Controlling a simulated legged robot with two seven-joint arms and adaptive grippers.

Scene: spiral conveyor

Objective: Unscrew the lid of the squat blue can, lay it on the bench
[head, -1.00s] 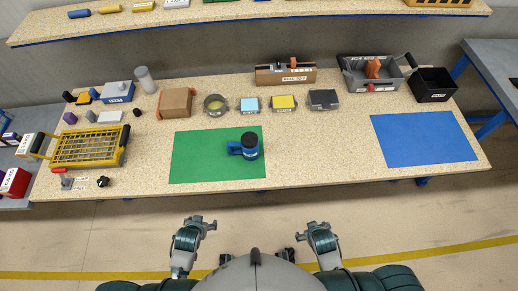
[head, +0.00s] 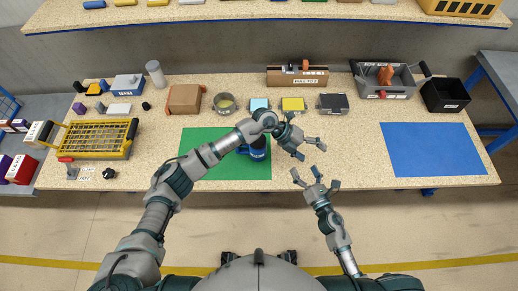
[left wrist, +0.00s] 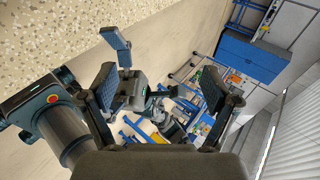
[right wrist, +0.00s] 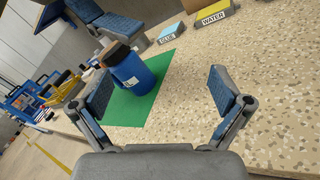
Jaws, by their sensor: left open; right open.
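The squat blue can (head: 257,155) stands on the green mat (head: 215,171), partly hidden behind my left forearm and wrist. In the right wrist view the can (right wrist: 132,74) shows its blue body, a white label and a dark lid (right wrist: 114,53) on top. My left gripper (head: 308,146) is open and empty, to the right of the can over the bench's front part. In the left wrist view its spread fingers (left wrist: 163,92) hold nothing. My right gripper (head: 316,178) is open and empty near the bench's front edge, to the right of the can. Its fingers (right wrist: 160,95) are apart.
The blue mat (head: 433,149) lies at the right of the bench. Behind the green mat stand a round tin (head: 224,103) and several labelled boxes, one yellow (head: 293,104). A yellow wire basket (head: 95,138) is at the left. Bare bench (head: 352,150) lies between the mats.

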